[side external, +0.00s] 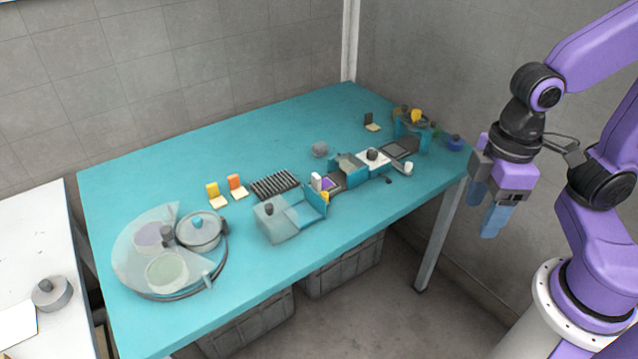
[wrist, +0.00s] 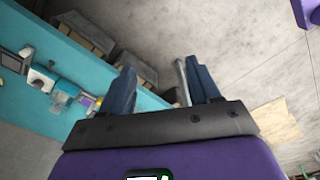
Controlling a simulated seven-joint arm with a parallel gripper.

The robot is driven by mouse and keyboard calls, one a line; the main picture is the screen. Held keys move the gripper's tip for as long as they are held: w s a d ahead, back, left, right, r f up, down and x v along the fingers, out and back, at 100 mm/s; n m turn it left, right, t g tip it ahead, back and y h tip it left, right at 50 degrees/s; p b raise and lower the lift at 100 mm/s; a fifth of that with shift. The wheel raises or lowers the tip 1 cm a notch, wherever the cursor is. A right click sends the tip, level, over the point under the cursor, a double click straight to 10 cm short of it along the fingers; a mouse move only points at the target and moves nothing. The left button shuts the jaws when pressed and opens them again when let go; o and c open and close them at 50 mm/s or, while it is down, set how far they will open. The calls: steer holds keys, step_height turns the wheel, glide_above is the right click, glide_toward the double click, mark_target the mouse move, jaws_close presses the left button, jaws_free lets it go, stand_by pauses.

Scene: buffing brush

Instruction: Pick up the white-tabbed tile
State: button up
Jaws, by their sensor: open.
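A tile with a white tab (side external: 316,182) stands near the middle of the teal table, beside a small purple-topped part and the teal-walled tray. Its lower part is hard to make out at this size. My gripper (side external: 484,207) hangs in the air off the table's right edge, well away from the tile. Its two blue fingers are apart with nothing between them. In the wrist view my gripper (wrist: 163,85) points at the floor and the underside of the table edge; I cannot tell the tile clearly there.
Tiles with yellow (side external: 213,190), orange (side external: 235,182) and dark (side external: 368,118) tabs stand on the teal table (side external: 270,135). A slotted black rack (side external: 275,185) lies mid-table. A round turntable with clear cover (side external: 130,255) is at left. Grey bins (side external: 342,268) sit below.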

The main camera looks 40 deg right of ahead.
steer(key=w+a+r+m, duration=0.1)
steer(key=w+a+m, duration=0.25)
steer(key=w, duration=0.35)
steer(key=w+a+r+m, duration=0.1)
steer(key=w+a+m, duration=0.2)
steer(key=w+m, duration=0.3)
steer(key=m, duration=1.9)
glide_above(318, 176)
step_height(318, 176, down, 7)
steer(key=f, duration=1.1)
steer(key=shift+w+d+f, duration=0.15)
steer(key=shift+d+f, duration=0.05)
steer(key=shift+d, duration=0.2)
steer(key=shift+w+a+f, duration=0.1)
steer(key=shift+a+f, duration=0.05)
steer(key=shift+f, duration=2.8)
steer(key=c, duration=1)
